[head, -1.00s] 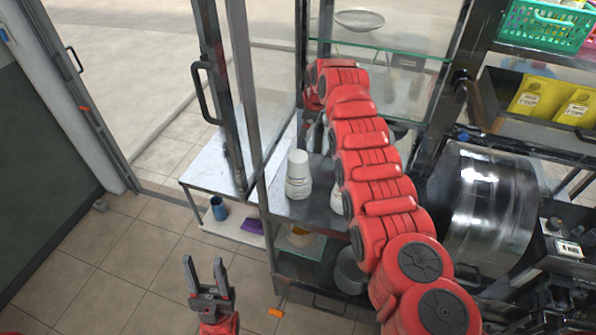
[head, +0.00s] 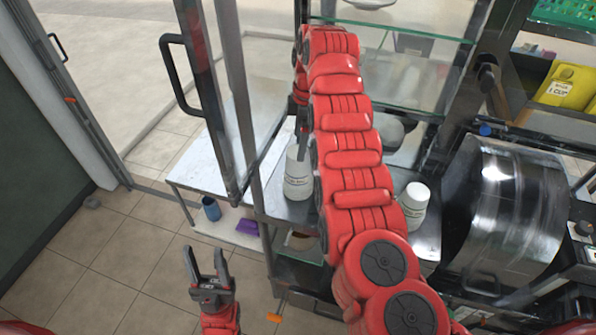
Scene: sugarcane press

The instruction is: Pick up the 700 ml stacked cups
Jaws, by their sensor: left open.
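Two white stacks of cups stand on the metal shelf of the glass-doored cabinet. One stack (head: 298,175) is just left of my right arm, and the other (head: 414,200) is to its right. Both bear small print that I cannot read, so I cannot tell which is 700 ml. My right arm reaches across the cabinet, and its dark gripper (head: 302,138) is at the top of the left stack, partly hidden by the arm. I cannot tell whether it touches the stack. My left gripper (head: 206,264) is open and empty above the floor tiles, away from the cups.
The open door with its black handle (head: 178,75) stands left of the cabinet. A low white table (head: 205,160) holds a blue cup (head: 211,208) and a purple item (head: 248,227) on its lower shelf. A steel drum (head: 510,205) stands at the right.

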